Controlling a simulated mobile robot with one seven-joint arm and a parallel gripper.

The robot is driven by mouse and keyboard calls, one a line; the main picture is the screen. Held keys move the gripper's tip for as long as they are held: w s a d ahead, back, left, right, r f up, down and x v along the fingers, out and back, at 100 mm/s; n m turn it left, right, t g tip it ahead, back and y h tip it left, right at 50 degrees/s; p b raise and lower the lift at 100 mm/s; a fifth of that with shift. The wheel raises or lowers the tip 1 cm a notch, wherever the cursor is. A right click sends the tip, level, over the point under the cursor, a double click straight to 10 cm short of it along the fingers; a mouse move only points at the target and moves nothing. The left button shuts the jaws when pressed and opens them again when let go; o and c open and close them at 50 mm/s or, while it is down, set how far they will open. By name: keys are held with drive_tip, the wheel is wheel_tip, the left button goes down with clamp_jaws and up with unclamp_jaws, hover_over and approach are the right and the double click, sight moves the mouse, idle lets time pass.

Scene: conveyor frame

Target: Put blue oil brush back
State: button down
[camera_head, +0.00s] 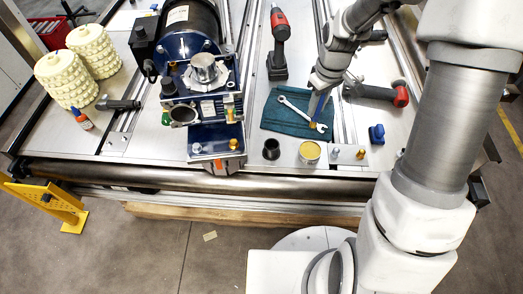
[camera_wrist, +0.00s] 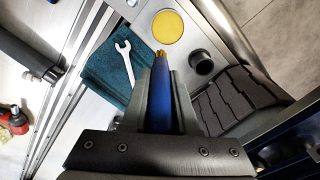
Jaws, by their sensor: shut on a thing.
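The blue oil brush (camera_wrist: 183,85) is held between the two fingers of my gripper (camera_wrist: 172,95), which is shut on its blue handle. Its tan bristle tip points away from the wrist. In the head view my gripper (camera_head: 318,97) is above the teal cloth (camera_head: 272,117), with the blue brush (camera_head: 323,104) hanging below it near the wrench (camera_head: 300,112). A round tin with a yellow top (camera_head: 309,152) stands in front of the cloth, and it also shows in the wrist view (camera_wrist: 167,27). A black open cup (camera_head: 271,149) stands left of the tin.
A blue motor assembly (camera_head: 188,70) stands left of the cloth. A cordless driver (camera_head: 279,45) and another red-tipped tool (camera_head: 385,94) lie on the conveyor top. A metal plate with pegs (camera_head: 347,155) and a small blue part (camera_head: 377,134) are right of the tin.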

drive_tip(key=shift+s+a+f+b, duration=0.15)
drive_tip(key=shift+s+a+f, duration=0.25)
drive_tip(key=shift+a+f, duration=1.5)
drive_tip(key=shift+s+a+f+b, duration=0.15)
drive_tip(key=shift+s+a+f, duration=0.2)
drive_tip(key=shift+a+f, duration=1.5)
drive_tip(key=shift+s+a+f+b, duration=0.15)
drive_tip(key=shift+s+a+f, duration=0.25)
drive_tip(key=shift+a+f, duration=1.5)
drive_tip(key=shift+a+r, duration=0.1)
drive_tip(key=c, duration=0.7)
unclamp_jaws()
